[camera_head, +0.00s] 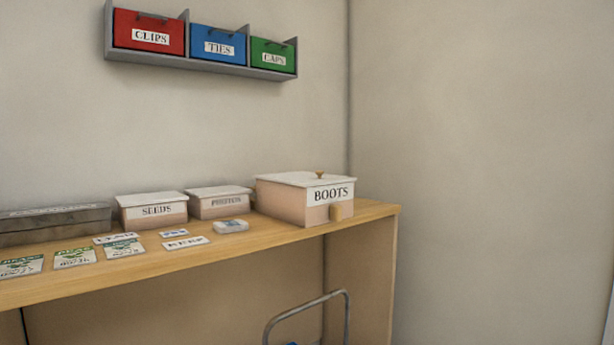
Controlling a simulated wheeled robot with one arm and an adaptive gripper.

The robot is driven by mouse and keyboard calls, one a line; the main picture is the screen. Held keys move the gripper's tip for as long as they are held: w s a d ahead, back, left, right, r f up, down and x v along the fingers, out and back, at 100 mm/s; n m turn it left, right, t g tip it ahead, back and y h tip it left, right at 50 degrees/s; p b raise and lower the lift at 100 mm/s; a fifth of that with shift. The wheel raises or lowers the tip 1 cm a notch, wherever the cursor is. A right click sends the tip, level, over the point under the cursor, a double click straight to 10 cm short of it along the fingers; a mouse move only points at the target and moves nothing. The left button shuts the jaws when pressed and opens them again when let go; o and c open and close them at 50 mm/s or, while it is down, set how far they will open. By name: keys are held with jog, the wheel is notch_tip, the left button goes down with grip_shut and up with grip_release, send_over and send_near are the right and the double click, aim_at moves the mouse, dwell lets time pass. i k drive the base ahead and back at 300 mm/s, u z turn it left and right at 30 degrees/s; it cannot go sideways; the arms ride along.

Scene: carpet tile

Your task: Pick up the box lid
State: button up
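Three pale pinkish boxes with whitish lids stand on the wooden table. The largest, labelled BOOTS (283,202), is at the right end. Its flat lid (295,180) lies on top and carries a small brown knob (320,174). A box labelled SEEDS (155,217) has its own lid (151,198) on. Behind and right of it, a similar box (222,206) with a hard-to-read label also has a lid (217,191) on. My gripper is not in view.
A long grey box (55,225) stands at the left of the wooden table (270,239). Several printed cards and a small pale item (231,226) lie in front. A wall rack holds red, blue and green bins (218,47). A metal handle (310,312) rises below the table.

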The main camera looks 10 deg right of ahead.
aim_at(303, 179)
jog(key=z, duration=1.65)
jog(key=i, duration=1.2)
jog(key=u, duration=2.5)
